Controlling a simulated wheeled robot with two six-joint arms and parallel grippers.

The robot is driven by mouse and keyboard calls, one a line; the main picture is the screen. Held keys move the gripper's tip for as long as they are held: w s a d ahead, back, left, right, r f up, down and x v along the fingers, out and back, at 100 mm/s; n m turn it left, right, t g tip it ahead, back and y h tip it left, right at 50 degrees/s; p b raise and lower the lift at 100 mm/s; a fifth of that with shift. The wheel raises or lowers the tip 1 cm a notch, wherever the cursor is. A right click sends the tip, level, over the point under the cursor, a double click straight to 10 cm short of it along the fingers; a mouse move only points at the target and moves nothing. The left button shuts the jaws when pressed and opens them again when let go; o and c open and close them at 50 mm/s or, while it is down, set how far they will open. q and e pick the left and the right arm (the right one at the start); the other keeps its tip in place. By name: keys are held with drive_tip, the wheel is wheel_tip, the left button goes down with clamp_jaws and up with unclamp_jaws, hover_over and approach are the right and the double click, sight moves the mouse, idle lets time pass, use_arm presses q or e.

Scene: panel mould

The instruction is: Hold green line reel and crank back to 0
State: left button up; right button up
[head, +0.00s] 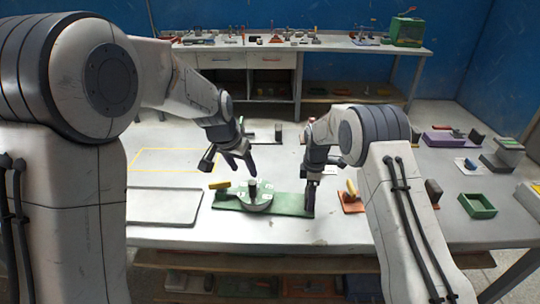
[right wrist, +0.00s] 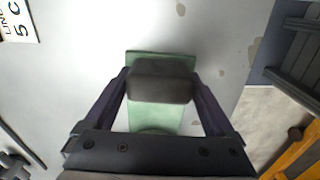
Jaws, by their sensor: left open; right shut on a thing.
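The green line reel lies on the white table in the head view, with a long green base (head: 288,204). A round grey drum (head: 257,206) with a dark upright post (head: 252,188) sits toward the base's left end, and a yellow piece (head: 220,185) is at its far left. My left gripper (head: 232,165) is open and empty, above the drum. My right gripper (head: 312,187) is at the base's right end. In the right wrist view its fingers are shut on a dark block (right wrist: 160,82) on the green base (right wrist: 155,117). Any number on the dial is too small to read.
A grey tray (head: 165,206) and a yellow taped outline (head: 172,150) lie left of the reel. An orange piece with a yellow handle (head: 351,199) stands close right of my right gripper. A green open box (head: 477,206) is farther right. A back bench (head: 300,47) holds small tools.

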drive_tip(key=o, duration=1.6)
drive_tip(key=shift+r, duration=0.1)
